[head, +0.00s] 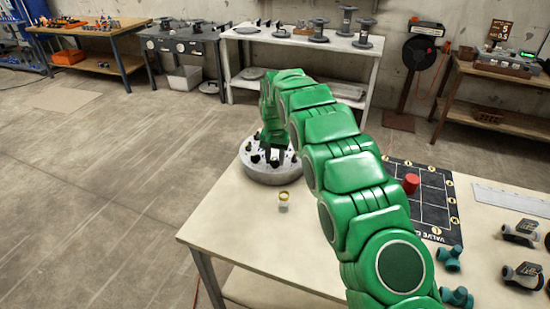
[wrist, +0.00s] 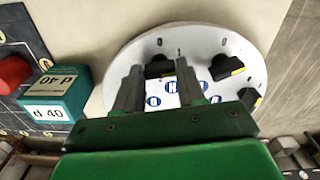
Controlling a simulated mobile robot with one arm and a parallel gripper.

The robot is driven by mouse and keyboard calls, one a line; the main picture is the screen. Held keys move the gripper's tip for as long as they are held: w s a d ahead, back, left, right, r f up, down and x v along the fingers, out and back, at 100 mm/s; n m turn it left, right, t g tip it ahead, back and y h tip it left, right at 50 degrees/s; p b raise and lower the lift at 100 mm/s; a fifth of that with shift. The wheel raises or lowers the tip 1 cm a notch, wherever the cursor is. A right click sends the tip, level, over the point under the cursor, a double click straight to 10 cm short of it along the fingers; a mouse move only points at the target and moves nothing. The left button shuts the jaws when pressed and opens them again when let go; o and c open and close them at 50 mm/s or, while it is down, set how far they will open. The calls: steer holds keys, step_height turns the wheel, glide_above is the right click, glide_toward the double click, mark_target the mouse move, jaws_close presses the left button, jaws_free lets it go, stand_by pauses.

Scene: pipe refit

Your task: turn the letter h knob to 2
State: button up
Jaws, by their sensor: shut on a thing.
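A round pale grey disc (head: 262,178) with several black knobs stands on the table's far left corner. In the wrist view the disc (wrist: 125,65) fills the upper middle. It bears blue oval labels, one of which (wrist: 172,87) seems to read H. My gripper (head: 272,150) is over the disc, fingers pointing down. In the wrist view my gripper (wrist: 158,67) has its fingers on either side of a black knob (wrist: 159,67) and is shut on it. The number that this knob points to cannot be read. Other knobs (wrist: 228,67) at right carry yellow marks.
A teal block marked d 40 (wrist: 62,95) and a red cylinder (head: 411,184) stand left of the disc in the wrist view, by a dark marked mat (head: 436,207). A small white piece with a yellow ring (head: 283,200) is near the disc. Teal fittings (head: 450,258) lie front right.

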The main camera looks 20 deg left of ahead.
mark_target(275, 161)
steer(key=m, duration=0.4)
steer(key=shift+m, duration=1.7)
steer(key=o, duration=1.1)
steer(key=shift+c, duration=0.2)
steer(key=shift+r, duration=3.9)
